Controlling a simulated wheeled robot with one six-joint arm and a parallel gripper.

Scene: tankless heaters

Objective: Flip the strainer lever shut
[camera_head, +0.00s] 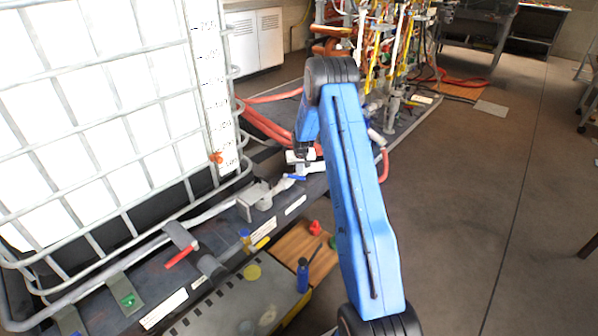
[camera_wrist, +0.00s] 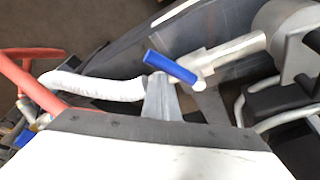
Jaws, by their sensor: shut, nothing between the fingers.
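A blue lever (camera_wrist: 172,68) sits on a pale metal valve fitting (camera_wrist: 228,52) in the wrist view, lying slanted across the picture. The lever also shows small in the head view (camera_head: 296,177), beside a grey fitting (camera_head: 256,200) on the pipe. My gripper (camera_wrist: 158,78) is shut and empty, its grey fingers pointing up from the bottom of the wrist view. The fingertips are close to the lever's left end; I cannot tell whether they touch. In the head view my gripper (camera_head: 303,157) is partly hidden by my blue arm.
A caged white tank (camera_head: 100,130) stands at the left. A red-handled valve (camera_head: 181,256) and a yellow-handled valve (camera_head: 262,243) lie nearer along the dark base. Red hoses (camera_head: 265,122) run behind my arm. A white hose (camera_wrist: 95,86) passes left of the fingers. The floor at right is clear.

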